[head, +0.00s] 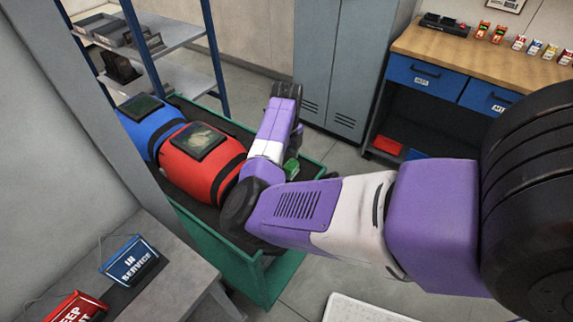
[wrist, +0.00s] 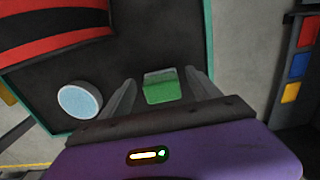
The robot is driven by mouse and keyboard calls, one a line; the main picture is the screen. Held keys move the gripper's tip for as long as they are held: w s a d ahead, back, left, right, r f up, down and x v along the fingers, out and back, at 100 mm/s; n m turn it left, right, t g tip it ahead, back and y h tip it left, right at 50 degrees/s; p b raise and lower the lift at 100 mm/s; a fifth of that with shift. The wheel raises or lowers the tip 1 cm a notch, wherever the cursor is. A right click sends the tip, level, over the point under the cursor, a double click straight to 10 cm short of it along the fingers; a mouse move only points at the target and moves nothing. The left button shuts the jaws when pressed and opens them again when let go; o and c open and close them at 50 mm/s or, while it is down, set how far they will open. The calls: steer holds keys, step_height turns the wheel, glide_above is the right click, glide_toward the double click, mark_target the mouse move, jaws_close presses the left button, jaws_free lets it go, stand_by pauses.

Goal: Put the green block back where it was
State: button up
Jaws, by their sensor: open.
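The green block (wrist: 162,87) shows in the wrist view above the dark floor of a green-rimmed cart (wrist: 208,40). In the head view the green block (head: 291,169) is partly hidden by my arm, near the cart's right side. My gripper (wrist: 160,82) is open, with one finger on each side of the block in the wrist view. I cannot tell whether the block is level with the fingertips or below them. In the head view my arm mostly hides the gripper.
A red drum (head: 202,165) and a blue drum (head: 147,122) lie in the cart, with dark panels on top. A pale round disc (wrist: 80,99) lies left of the gripper. A grey locker (head: 345,60) and a wooden-topped workbench (head: 460,50) stand behind. A grey table (head: 165,285) is front left.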

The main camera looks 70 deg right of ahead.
step_height(320, 180, up, 10)
steer(key=b, duration=0.1)
steer(key=s+d+f+n+g+h, duration=0.1)
steer(key=s+d+f+n+h, duration=0.1)
steer(key=s+d+n+h, duration=0.6)
steer(key=w+a+f+n+t, duration=0.2)
steer(key=a+n+t, duration=1)
steer(key=a+n, duration=1.2)
steer(key=s+a+r+n+t+y, duration=0.1)
steer(key=s+a+r+n+y, duration=0.1)
steer(key=a, duration=0.5)
steer(key=s+a+r+n+t+y, duration=0.1)
steer(key=s+a+r+n+y, duration=0.1)
steer(key=s+a, duration=0.4)
steer(key=s+a+r+n+t+y, duration=0.2)
steer(key=s+a+r+y, duration=0.2)
steer(key=a, duration=0.6)
steer(key=shift+s+a+r+n, duration=0.25)
steer(key=shift+r+n, duration=0.15)
steer(key=shift+r, duration=0.55)
